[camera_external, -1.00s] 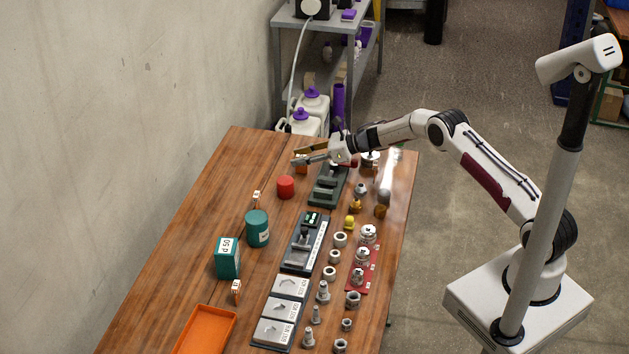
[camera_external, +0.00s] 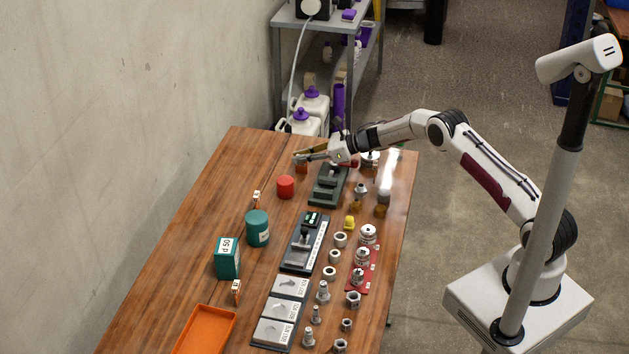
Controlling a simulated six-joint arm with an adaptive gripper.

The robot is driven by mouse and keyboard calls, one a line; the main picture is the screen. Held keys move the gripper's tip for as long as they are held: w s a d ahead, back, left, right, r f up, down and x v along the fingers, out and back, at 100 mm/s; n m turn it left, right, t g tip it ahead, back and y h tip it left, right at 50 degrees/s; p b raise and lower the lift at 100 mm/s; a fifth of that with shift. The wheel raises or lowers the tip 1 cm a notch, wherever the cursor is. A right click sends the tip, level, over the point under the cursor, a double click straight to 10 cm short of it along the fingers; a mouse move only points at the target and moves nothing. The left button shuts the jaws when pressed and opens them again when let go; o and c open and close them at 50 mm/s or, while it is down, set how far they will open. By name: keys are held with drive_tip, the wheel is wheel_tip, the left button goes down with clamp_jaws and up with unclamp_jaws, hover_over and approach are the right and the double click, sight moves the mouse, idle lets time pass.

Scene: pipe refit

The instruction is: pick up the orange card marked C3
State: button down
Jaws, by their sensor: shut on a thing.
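My gripper (camera_external: 304,156) is at the far end of the wooden table, reaching in from the right. Its fingers are shut on a small orange card (camera_external: 301,168), whose lower part shows just beneath them. The rest of the card is hidden by the fingers, and its marking cannot be read. I cannot tell whether it still touches the table. Two other small orange-and-white cards stand nearer on the left, one by the green cylinder (camera_external: 257,198) and one by the green box (camera_external: 236,290). Their markings are too small to read.
A red cylinder (camera_external: 285,187) stands close in front of my gripper. A dark green fixture (camera_external: 326,187) lies below my wrist. A green cylinder (camera_external: 257,229), a green box (camera_external: 228,259) and an orange tray (camera_external: 204,331) stand nearer. Several metal fittings line the right side. The table's far left is clear.

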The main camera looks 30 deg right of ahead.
drive_tip(key=shift+r, duration=0.1)
drive_tip(key=shift+r, duration=4.9)
